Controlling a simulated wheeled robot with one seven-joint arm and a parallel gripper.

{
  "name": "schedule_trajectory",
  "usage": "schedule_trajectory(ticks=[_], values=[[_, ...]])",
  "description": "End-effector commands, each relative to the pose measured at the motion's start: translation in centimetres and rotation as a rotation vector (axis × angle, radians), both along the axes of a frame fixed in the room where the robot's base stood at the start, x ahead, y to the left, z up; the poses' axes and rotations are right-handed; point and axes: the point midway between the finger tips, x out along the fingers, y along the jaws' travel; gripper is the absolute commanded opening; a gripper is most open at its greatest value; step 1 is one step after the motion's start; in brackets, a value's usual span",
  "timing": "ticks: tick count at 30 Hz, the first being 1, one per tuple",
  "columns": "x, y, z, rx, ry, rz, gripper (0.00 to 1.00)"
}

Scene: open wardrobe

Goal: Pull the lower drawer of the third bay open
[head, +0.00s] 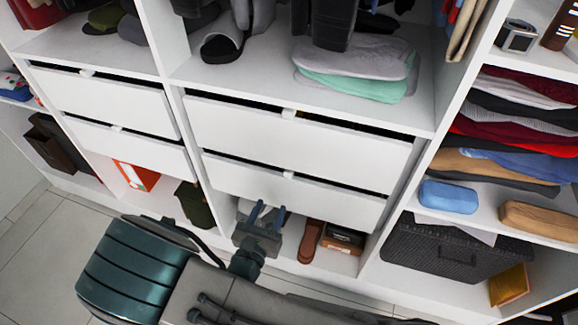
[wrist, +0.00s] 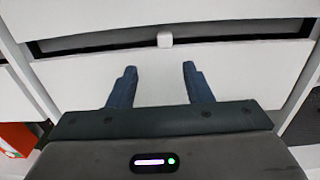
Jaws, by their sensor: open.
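The lower drawer (head: 320,195) of the third bay has a plain white front under the upper drawer, with a dark gap along its top. It appears shut. Its small white handle (head: 289,174) sits at the middle of the top edge. In the wrist view the handle (wrist: 165,40) is ahead of and above the fingertips, roughly centred between them. My gripper (head: 268,211) is open and empty, in front of the lower part of this drawer, apart from the handle. Both blue-grey fingers also show in the wrist view (wrist: 159,68).
The upper drawer (head: 290,130) is directly above. Below are brown shoes (head: 311,240) and a box (head: 343,238). In the left bay stand an orange binder (head: 135,176) and a dark green bag (head: 194,205). A black woven basket (head: 450,250) is at right.

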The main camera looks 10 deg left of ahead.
Motion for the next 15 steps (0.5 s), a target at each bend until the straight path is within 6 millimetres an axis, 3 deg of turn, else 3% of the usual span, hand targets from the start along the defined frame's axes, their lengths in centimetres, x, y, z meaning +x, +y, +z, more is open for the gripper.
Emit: schedule_trajectory(ticks=[5, 15], values=[[2.2, -0.9, 0.0, -0.004, -0.003, -0.020, 0.45], [9.5, -1.9, 0.1, -0.004, -0.003, -0.030, 0.45]])
